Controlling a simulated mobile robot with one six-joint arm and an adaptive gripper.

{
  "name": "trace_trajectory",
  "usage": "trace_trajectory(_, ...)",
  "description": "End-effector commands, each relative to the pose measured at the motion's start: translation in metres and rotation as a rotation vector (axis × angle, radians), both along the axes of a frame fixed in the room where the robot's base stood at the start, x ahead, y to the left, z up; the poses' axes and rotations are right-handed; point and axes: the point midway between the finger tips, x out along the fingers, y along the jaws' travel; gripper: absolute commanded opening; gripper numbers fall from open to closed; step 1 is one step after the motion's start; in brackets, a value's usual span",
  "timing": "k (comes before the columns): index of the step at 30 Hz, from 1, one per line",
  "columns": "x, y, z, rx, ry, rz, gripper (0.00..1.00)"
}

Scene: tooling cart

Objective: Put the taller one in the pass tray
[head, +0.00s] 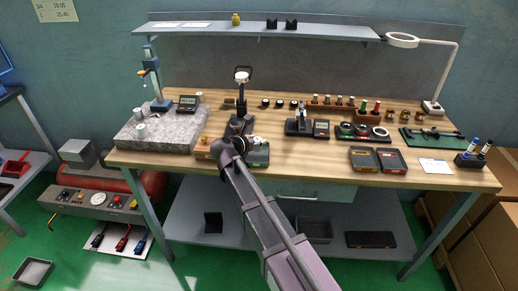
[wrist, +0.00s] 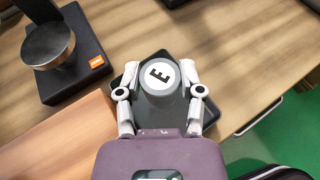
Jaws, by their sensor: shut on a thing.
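A metal cylinder (wrist: 159,76) with a white top marked "E" is gripped between the two pale fingers of my gripper (wrist: 161,88) in the wrist view. A small dark tray (wrist: 179,113) lies under it; I cannot tell whether the cylinder touches its floor. In the head view my gripper (head: 254,142) is over the green-edged tray (head: 259,157) at the bench's front, and the held cylinder is hard to make out. Other pale cylinders (head: 140,131) stand on the granite plate (head: 165,136) at left. No tray label is readable.
A black-based stand (wrist: 75,70) with a round metal platform is close left of my gripper. A wooden block (wrist: 60,143) is nearer on that side. Bare bench (head: 310,157) lies between.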

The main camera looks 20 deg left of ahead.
Motion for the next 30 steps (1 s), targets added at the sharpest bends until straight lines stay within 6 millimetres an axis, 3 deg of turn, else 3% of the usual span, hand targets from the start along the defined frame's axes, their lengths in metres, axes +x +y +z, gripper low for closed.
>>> trace_trajectory(3, 0.0, 0.0, -0.016, 0.0, 0.0, 0.0, 0.0)
trace_trajectory(9, -0.001, 0.0, -0.027, 0.0, 0.0, 0.0, 0.0)
trace_trajectory(26, -0.001, 0.001, -0.031, 0.0, 0.0, 0.0, 0.0)
trace_trajectory(27, -0.001, 0.001, -0.031, 0.0, 0.0, 0.0, 0.55)
trace_trajectory(30, -0.001, 0.001, -0.03, 0.0, 0.0, 0.0, 0.84)
